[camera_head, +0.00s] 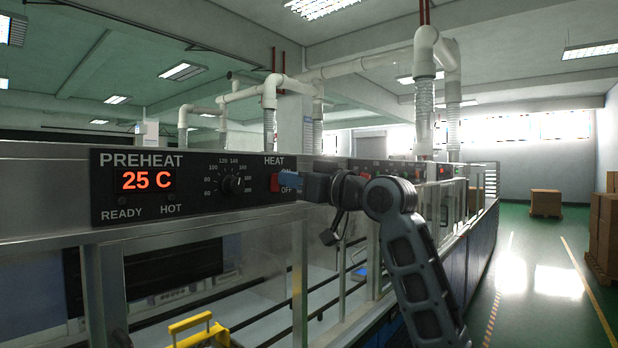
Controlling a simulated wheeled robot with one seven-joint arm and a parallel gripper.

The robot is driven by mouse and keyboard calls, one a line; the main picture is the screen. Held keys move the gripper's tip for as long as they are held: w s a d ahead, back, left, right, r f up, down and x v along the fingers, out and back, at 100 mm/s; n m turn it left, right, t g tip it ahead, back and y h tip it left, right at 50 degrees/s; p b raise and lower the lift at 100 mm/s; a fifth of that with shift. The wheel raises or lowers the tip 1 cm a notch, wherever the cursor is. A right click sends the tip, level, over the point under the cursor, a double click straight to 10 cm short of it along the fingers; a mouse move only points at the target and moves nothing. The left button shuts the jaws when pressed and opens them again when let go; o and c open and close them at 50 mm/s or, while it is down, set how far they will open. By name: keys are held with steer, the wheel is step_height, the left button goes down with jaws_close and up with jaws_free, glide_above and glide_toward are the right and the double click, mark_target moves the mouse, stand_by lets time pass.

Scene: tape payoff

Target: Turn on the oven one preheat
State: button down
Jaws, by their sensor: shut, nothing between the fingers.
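The preheat panel (205,206) is a black plate on the machine's front rail, at the left of the head view. Its red display (146,180) reads 25 C. A temperature dial (231,184) sits to the right of the display. The READY and HOT lamps below the display look dark. A red heat switch (275,182) is at the panel's right end, under the word HEAT.
A yellow handle (196,331) stands low in front. More panels (385,170) continue along the machine behind my arm. Cardboard boxes (545,203) stand on the floor at the back right. The green aisle (525,270) on the right is clear.

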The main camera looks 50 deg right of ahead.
steer(key=shift+w, duration=0.55)
steer(key=shift+w+r, duration=0.1)
steer(key=shift+r, duration=0.05)
